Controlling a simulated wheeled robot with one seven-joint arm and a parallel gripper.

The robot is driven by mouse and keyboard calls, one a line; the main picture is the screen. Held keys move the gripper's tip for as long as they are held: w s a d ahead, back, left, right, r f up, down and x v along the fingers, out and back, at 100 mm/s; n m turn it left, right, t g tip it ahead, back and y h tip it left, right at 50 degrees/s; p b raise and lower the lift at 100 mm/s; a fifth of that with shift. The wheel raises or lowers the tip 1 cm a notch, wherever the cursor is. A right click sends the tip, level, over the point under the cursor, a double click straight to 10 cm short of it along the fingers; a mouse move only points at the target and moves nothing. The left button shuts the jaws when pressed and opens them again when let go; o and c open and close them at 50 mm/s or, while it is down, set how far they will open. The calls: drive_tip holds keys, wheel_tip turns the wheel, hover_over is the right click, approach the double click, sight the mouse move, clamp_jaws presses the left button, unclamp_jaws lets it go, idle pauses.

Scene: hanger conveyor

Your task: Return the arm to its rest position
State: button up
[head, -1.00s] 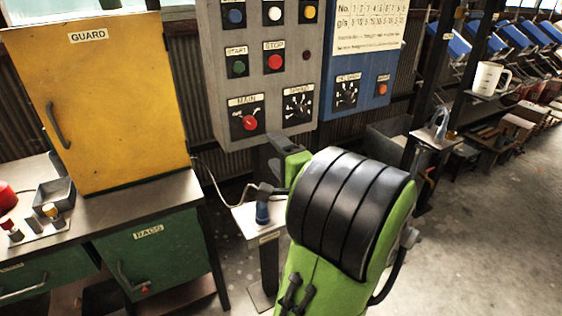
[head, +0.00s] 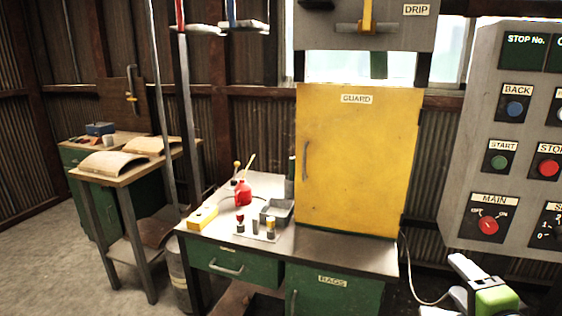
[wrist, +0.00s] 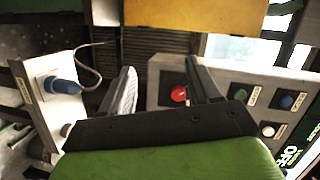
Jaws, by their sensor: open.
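My gripper (wrist: 160,88) shows in the wrist view with its two fingers spread apart and nothing between them. Behind the fingers is the grey control panel (wrist: 225,88) with its red MAIN knob (wrist: 179,93). In the head view only a green and black part of my arm shows at the bottom right, below the control panel (head: 470,160). The fingertips cannot be made out there. I cannot tell from these frames whether the fingers touch anything.
A yellow GUARD door (head: 358,165) stands on the workbench (head: 350,252), which has a red oil can (head: 243,192) and a grey tray (head: 284,208). A small white stand with a blue plug (wrist: 62,87) is left in the wrist view. Open floor (head: 50,265) lies at the left.

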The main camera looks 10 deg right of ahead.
drive_tip(key=w+a+f+n+g+y, duration=0.1)
drive_tip(key=a+f+n+g+y, duration=0.2)
drive_tip(key=a+n, duration=0.5)
drive_tip(key=w+a+f+n+g+y, duration=0.1)
drive_tip(key=a+f+n+g+y, duration=0.25)
drive_tip(key=a, duration=0.75)
drive_tip(key=s+a+n+g+h, duration=0.25)
drive_tip(key=s+a+n, duration=0.45)
drive_tip(key=s, duration=0.4)
wheel_tip(320, 180, up, 17)
drive_tip(key=p, duration=1.7)
drive_tip(key=shift+s+d+g+y, duration=0.3)
drive_tip(key=shift+s+d+g, duration=0.1)
drive_tip(key=shift+n, duration=0.25)
